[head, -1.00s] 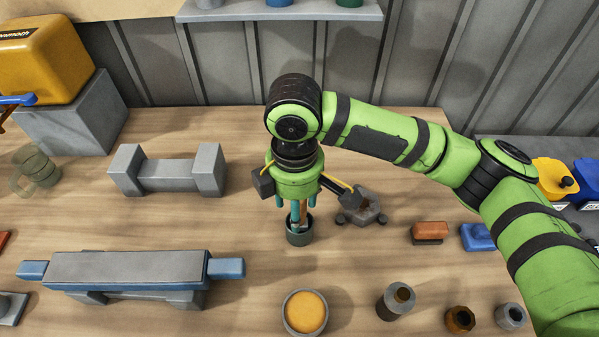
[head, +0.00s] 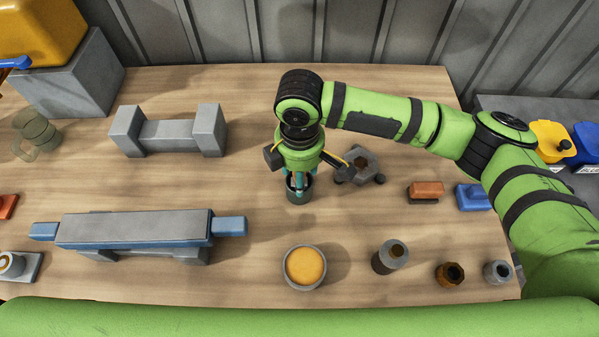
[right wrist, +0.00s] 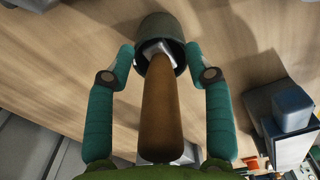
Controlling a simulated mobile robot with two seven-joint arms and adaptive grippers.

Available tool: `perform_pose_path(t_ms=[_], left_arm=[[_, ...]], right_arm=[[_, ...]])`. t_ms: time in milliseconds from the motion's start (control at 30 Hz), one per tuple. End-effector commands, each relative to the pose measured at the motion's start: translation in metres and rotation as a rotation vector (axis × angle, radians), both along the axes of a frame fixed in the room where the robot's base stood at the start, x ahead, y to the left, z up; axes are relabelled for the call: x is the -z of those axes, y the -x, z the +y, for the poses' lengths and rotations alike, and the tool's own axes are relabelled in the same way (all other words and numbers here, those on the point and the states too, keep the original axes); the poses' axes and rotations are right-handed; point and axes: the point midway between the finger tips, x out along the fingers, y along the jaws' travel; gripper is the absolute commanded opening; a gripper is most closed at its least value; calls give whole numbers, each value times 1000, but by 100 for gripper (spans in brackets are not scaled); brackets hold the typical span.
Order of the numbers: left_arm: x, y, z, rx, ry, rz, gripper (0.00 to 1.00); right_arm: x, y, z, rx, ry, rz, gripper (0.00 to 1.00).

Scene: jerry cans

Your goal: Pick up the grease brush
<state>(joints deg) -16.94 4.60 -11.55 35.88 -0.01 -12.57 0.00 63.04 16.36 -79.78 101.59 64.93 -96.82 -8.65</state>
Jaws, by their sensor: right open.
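The grease brush shows in the right wrist view as a brown wooden handle (right wrist: 160,110) with a pale metal collar. Its lower end stands inside a dark grey cup (right wrist: 163,28). The cup (head: 298,195) also shows in the head view, directly below my right gripper (head: 299,184). My right gripper (right wrist: 160,50) is open, with one teal finger on each side of the brush and visible gaps to the handle. The fingertips are close to the cup's rim. The bristles are hidden in the cup. My left gripper is not in view.
A round tub of orange grease (head: 304,266) stands in front of the cup. A grey hex-shaped part (head: 362,162) lies close to the right. A blue-and-grey bar (head: 135,229) and a grey block stand (head: 168,133) are to the left. Bare wood surrounds the cup.

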Motion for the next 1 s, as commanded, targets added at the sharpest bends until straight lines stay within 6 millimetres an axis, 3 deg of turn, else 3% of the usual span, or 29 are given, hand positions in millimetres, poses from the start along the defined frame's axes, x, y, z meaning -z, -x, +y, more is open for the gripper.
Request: perform_pose_path(t_ms=[167,200,300,333,733,867,1000], left_arm=[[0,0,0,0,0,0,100],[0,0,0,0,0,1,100],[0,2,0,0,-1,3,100],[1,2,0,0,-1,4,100],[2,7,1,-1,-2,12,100],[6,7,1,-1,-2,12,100],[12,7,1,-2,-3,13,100]], right_arm=[[1,0,0,0,0,0,53],[1,0,0,0,0,0,49],[1,0,0,0,0,0,9],[1,0,0,0,0,0,0],[-3,0,0,-1,-1,-1,0],[-19,-1,1,-2,-2,-3,0],[-48,-1,1,-2,-2,-5,0]])
